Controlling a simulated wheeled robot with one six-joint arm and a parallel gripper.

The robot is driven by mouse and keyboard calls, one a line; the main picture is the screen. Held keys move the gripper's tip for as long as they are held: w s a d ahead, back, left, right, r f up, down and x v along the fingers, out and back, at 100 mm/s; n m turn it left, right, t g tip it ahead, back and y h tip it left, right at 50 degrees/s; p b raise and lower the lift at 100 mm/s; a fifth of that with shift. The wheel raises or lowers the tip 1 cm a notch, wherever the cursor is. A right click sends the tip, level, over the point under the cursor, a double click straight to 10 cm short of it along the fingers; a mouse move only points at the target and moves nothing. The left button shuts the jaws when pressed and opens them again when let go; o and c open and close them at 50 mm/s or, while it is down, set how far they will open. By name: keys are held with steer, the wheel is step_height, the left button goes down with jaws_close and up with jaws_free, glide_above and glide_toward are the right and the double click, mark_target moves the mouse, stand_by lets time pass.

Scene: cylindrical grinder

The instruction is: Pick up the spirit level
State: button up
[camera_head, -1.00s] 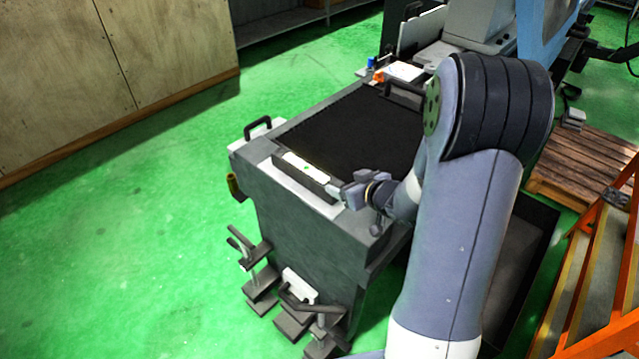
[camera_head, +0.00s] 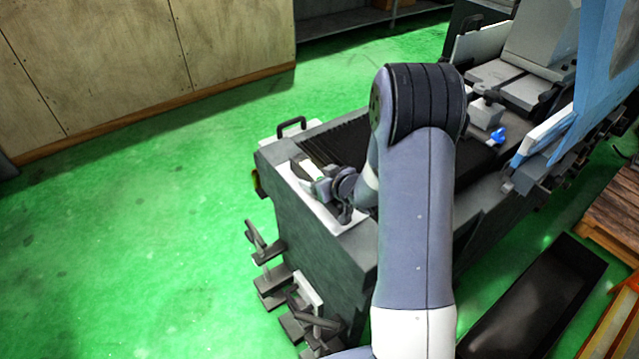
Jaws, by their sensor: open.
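The gripper is open. It and my wrist hide that end of the level. Whether the fingers touch the level is too small to tell.
The grey machine bed (camera_head: 330,265) stands on a green floor with a black handle (camera_head: 291,126) at its back-left corner. Clamp-like levers (camera_head: 268,265) stick out low in front. A dark bin (camera_head: 535,300) lies on the right. The floor at left is clear.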

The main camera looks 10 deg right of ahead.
steer(key=shift+c, duration=0.4)
jaws_close()
steer(key=shift+r, duration=0.1)
